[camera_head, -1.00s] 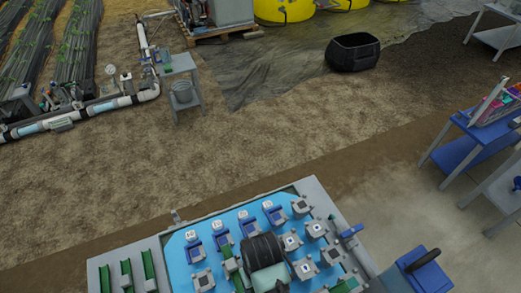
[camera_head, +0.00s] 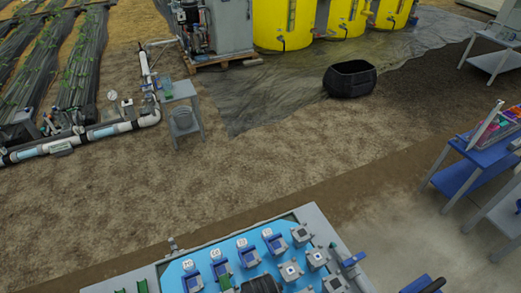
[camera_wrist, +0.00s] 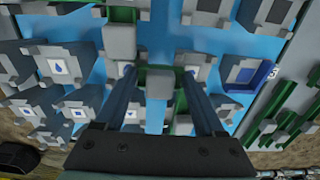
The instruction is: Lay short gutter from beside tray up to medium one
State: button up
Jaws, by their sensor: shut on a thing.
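My gripper (camera_wrist: 160,76) is shut on a grey block (camera_wrist: 161,84) over the blue tray floor in the wrist view. Green channel shows beside and below the block, so it looks like the grip of a green gutter. My fingers hide much of it, and its length cannot be told. Another green gutter with grey ends (camera_wrist: 121,15) lies in the tray just beyond, at upper left; whether it is the medium one is unclear. Several green gutters (camera_wrist: 287,118) lie on the grey side strip at right. In the head view one (camera_head: 142,286) shows at the bottom edge.
Grey and blue blocks with icon tiles (camera_head: 290,271) crowd the blue tray on both sides of my gripper. The tray's grey rim (camera_head: 318,214) encloses them. A blue handle (camera_head: 353,259) stands on the right rim. Bare ground lies beyond.

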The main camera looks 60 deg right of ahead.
jog(key=o, duration=1.3)
jog(key=shift+f, duration=0.1)
jog(key=shift+o, duration=0.2)
notch_tip(320, 180, up, 13)
jog(key=shift+p, duration=0.4)
